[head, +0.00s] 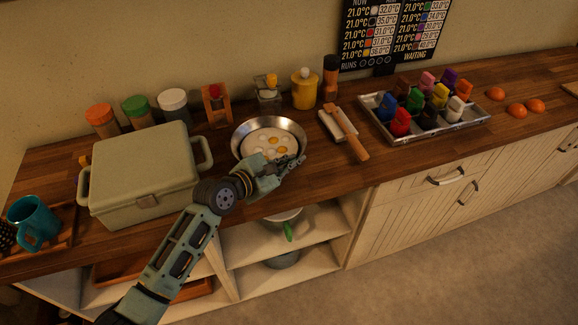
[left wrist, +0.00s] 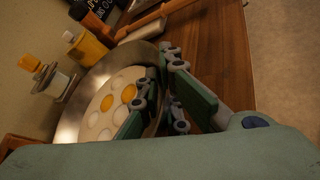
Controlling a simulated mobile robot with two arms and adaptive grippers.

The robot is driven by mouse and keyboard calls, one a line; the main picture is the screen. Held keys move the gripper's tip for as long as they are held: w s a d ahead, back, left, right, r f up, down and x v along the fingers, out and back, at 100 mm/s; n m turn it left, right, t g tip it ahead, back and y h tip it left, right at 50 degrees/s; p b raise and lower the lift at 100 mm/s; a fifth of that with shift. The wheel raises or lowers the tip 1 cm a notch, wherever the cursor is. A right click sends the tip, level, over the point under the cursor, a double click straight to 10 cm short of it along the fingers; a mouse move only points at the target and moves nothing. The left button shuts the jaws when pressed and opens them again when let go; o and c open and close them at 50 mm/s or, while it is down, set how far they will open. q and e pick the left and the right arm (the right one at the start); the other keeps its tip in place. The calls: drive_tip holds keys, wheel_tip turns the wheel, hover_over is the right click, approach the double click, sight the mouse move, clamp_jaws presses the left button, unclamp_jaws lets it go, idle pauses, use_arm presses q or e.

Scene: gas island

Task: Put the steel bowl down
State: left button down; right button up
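The steel bowl (head: 239,137) is at the middle of the wooden counter, with white and yellow egg shapes (head: 270,143) inside. Its shiny inner wall also shows in the left wrist view (left wrist: 70,125). My left gripper (head: 293,163) is at the bowl's front right rim. In the left wrist view its fingers (left wrist: 160,75) are on either side of the rim, one inside the bowl and one outside, close together on it. The bowl looks about level; its underside is hidden, so I cannot tell whether it touches the counter. My right gripper is not in view.
A pale box (head: 145,175) stands left of the bowl. Jars and a yellow canister (head: 305,90) line the wall. A brown-handled tool on a pale block (head: 345,125) lies just right of the bowl. A metal tray (head: 455,128) holds several coloured items. The counter's front edge is close.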

use_arm(q)
drive_tip(key=shift+r, duration=0.25)
drive_tip(key=c, duration=2.3)
unclamp_jaws()
drive_tip(key=shift+f, duration=0.3)
drive_tip(key=o, duration=0.3)
drive_tip(key=shift+s, duration=0.1)
drive_tip(key=shift+r, duration=0.1)
drive_tip(key=v, duration=1.2)
